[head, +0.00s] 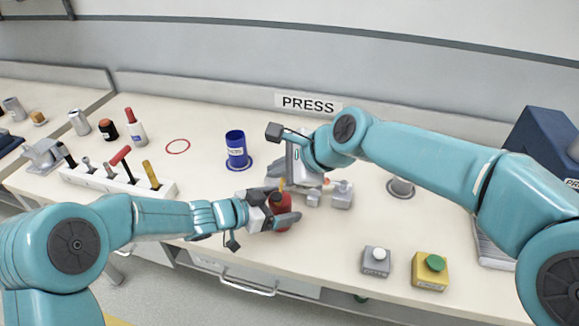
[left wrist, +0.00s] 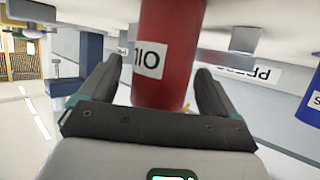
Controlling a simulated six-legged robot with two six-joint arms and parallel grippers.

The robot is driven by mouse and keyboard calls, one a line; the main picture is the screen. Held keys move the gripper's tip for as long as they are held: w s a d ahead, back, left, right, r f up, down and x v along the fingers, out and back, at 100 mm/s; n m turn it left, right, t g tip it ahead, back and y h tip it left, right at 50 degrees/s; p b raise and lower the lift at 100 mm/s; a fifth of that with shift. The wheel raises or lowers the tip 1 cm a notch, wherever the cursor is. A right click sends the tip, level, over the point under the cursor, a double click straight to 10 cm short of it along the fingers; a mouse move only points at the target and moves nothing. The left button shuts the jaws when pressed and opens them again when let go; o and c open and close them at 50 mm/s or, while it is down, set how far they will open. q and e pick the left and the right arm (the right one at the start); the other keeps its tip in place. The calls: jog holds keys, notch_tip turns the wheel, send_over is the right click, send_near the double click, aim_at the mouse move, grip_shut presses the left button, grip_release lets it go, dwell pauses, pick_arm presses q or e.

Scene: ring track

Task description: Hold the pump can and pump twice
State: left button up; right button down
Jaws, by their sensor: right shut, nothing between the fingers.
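The red pump can (head: 281,223) stands near the table's front edge, with a small yellow tip at its top. In the left wrist view the can (left wrist: 172,40) has a white label with black letters and appears upside down. My left gripper (head: 279,204) is around the can from the left, one finger on each side. In the left wrist view a gap shows between the left finger and the can. My right gripper (head: 281,178) is shut and empty, close by the can's top; its fingertips are partly hidden, and I cannot tell whether it touches.
A blue can (head: 237,150) stands on a ring mark behind. A white rack (head: 108,182) with tools is at left. A grey block (head: 342,196) lies right of the can. A grey button box (head: 376,261) and a yellow one with a green button (head: 430,271) are at front right.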

pick_arm(q)
jog(key=v, duration=1.2)
jog(key=shift+r, duration=0.1)
